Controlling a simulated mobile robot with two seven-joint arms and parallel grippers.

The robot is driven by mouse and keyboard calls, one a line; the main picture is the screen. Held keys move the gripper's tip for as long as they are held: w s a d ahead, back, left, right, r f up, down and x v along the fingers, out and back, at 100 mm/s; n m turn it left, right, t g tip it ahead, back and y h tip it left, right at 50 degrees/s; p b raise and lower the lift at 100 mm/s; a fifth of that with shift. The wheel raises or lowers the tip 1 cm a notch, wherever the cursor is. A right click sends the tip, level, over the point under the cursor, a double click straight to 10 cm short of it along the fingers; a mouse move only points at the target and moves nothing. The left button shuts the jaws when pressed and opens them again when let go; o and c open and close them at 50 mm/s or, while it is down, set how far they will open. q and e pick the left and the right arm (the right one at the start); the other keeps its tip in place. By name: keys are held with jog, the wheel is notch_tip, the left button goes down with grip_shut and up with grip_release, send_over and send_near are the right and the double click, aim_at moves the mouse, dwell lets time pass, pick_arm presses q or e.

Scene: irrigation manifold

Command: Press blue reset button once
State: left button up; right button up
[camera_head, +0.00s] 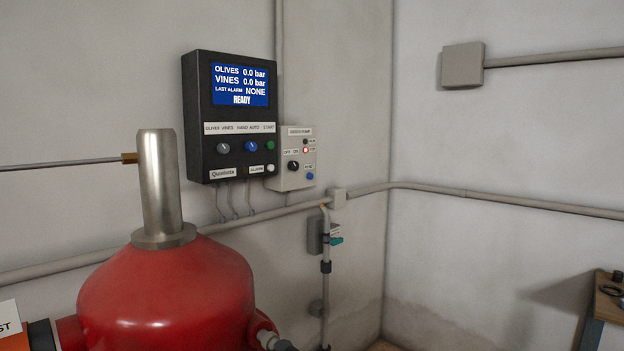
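The blue reset button (310,176) is a small round button at the lower right of a light grey control box (292,158) on the wall. A small label sits just above it, too small to read surely. On the same box are a black knob (293,166), a red lit lamp (306,150) and a dark lamp above it. Nothing covers the button. Neither of my grippers is in view.
A black controller (194,120) with a blue screen reading READY hangs left of the box. A red tank (165,300) with a metal neck (160,185) stands in front, lower left. Conduit (480,199) runs along the walls. A workbench edge (608,309) is at right.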

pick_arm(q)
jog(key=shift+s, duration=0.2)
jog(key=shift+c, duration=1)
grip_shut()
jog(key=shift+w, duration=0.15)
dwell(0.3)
